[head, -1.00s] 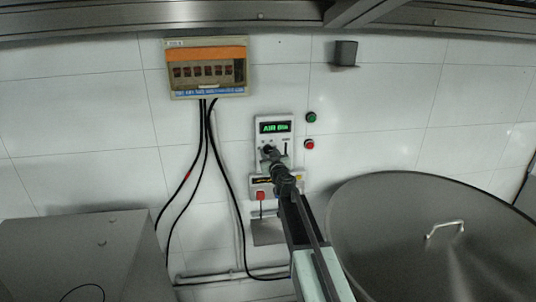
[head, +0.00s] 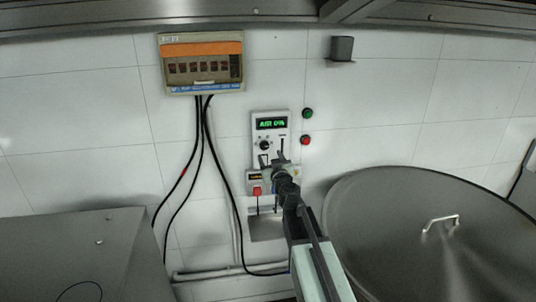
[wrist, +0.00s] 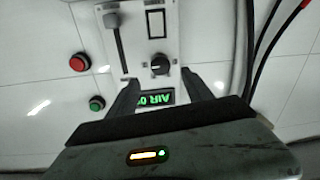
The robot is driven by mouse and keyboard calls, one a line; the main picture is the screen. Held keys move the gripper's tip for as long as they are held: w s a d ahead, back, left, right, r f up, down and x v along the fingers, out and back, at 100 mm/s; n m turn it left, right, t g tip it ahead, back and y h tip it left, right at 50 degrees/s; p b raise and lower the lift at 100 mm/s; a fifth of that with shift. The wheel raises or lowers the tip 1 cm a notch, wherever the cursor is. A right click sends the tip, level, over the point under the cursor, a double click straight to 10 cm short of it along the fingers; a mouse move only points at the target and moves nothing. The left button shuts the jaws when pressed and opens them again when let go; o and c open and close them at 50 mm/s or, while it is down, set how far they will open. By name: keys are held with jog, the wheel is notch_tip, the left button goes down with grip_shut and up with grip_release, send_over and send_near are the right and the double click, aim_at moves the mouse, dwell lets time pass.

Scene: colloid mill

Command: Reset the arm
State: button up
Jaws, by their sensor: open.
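My gripper (head: 273,159) is in front of the lower part of a white control panel (head: 270,128) on the tiled wall. The panel has a lit green display, a black knob (head: 264,145) and a slider. In the wrist view my gripper (wrist: 164,88) shows two dark fingers spread apart with nothing between them but the panel behind. The knob also shows in the wrist view (wrist: 160,65), just beyond the fingertips and apart from them. The green display (wrist: 155,98) is seen between the fingers, partly hidden by one of them.
A green button (head: 307,113) and a red button (head: 305,140) are right of the panel. A breaker box (head: 202,64) with hanging black cables is up left. A large metal lid with a handle (head: 440,224) is at right, a metal cabinet (head: 75,250) at left.

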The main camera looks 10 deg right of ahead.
jog(key=shift+a, duration=0.15)
jog(key=s+a+f+n+g+y, duration=0.5)
jog(key=s+a+f+n+g, duration=0.25)
jog(key=s+a+f, duration=0.4)
jog(key=s+d+f+m+g+h, duration=0.2)
jog(key=s+d+f+m+g, duration=0.1)
jog(key=s, duration=0.4)
jog(key=s+d+f+m+g+h, duration=0.2)
jog(key=s+d+f+m+g, duration=0.1)
jog(key=s, duration=0.4)
jog(key=s+d+f+m+g+h, duration=0.2)
jog(key=s+d+f+m+g, duration=0.2)
jog(key=s+f, duration=0.2)
jog(key=shift+s+d+f, duration=0.2)
jog(key=shift+s+d, duration=0.1)
jog(key=shift+s, duration=0.55)
jog(key=shift+g, duration=0.25)
